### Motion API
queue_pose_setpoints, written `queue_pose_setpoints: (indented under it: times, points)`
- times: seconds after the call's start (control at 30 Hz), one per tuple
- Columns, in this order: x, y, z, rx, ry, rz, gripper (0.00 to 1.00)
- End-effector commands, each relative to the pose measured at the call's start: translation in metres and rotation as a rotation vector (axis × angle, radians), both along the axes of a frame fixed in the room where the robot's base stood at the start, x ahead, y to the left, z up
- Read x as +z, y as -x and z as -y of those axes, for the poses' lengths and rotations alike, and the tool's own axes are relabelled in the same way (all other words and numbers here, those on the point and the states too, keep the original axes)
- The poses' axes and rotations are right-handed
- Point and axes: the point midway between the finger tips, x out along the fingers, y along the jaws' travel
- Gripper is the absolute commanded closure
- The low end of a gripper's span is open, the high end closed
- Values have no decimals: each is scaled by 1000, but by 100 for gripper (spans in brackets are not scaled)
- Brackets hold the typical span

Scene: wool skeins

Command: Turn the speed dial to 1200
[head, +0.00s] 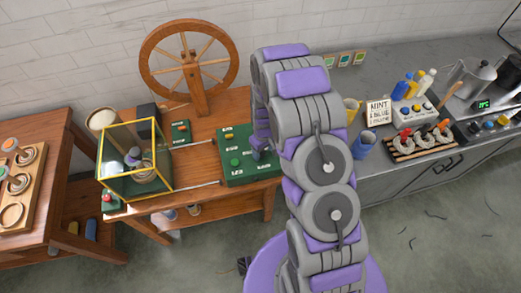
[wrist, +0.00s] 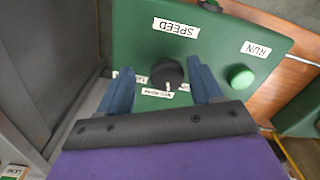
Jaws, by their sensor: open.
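The speed dial (wrist: 167,72) is a round black knob on a green control panel (wrist: 135,32). A small pale mark shows at its lower edge in the wrist view. The SPEED label (wrist: 176,28) reads upside down; small number labels by the dial are partly hidden and too small to read surely. My gripper (wrist: 161,68) is open, with one blue finger on each side of the dial; I cannot tell whether either touches it. In the head view, my gripper (head: 262,150) is over the right part of the green panel (head: 240,179), and the dial is hidden.
A green button (wrist: 240,76) and RUN label (wrist: 256,49) sit beside the dial. A spinning wheel (head: 190,70) stands behind the panel. A yellow-framed glass case (head: 136,160) is to its left. A grey counter (head: 375,185) with cups and bottles is at right.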

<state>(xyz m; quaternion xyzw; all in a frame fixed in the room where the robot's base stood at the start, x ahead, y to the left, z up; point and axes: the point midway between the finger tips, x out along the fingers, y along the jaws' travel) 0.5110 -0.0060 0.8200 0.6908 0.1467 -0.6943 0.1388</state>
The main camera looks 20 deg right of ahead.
Motion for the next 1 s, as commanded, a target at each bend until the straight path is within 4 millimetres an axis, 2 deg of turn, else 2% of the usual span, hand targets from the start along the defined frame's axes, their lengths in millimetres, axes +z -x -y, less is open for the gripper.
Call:
queue_pose_setpoints:
  times: [0.07,0.3,0.53,0.63,1.0]
  points:
    - [1,-1,-3,1,5,2,34]
    - [2,-3,-17,3,23,8,57]
    - [2,-2,-11,2,13,6,77]
    - [2,0,-9,2,10,3,89]
    - [2,-3,-10,2,14,7,90]
